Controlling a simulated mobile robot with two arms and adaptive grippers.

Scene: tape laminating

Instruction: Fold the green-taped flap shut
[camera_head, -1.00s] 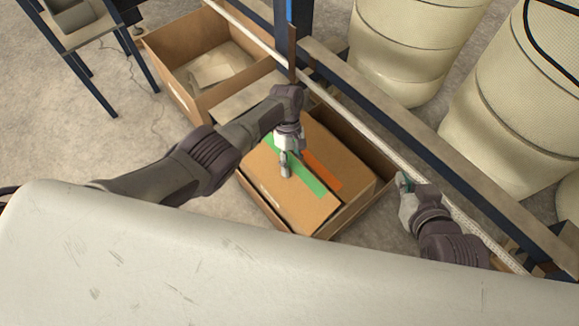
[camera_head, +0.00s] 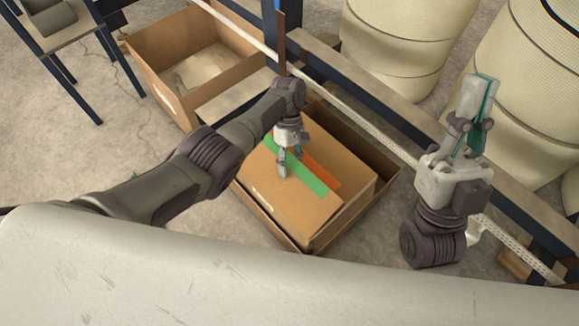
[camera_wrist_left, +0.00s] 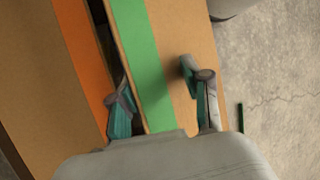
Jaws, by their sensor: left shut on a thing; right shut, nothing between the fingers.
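The cardboard box has a green-taped flap (camera_head: 312,182) and an orange-taped flap (camera_head: 322,171) beside it. In the left wrist view, the green-taped flap (camera_wrist_left: 137,48) and the orange-taped flap (camera_wrist_left: 80,52) have a dark gap between them. My left gripper (camera_head: 284,164) is at the green-taped flap, shut on it. In the left wrist view, the left gripper (camera_wrist_left: 150,88) has a finger on each side of the green tape; the exact contact is partly hidden. My right gripper (camera_head: 476,100) is shut and empty, raised right of the box with its fingers pointing up.
Another open carton (camera_head: 165,95) stands at the upper left. A metal rail (camera_head: 370,128) runs diagonally behind the box. Large cream containers (camera_head: 405,50) stand behind the rail. Bare floor lies at the left.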

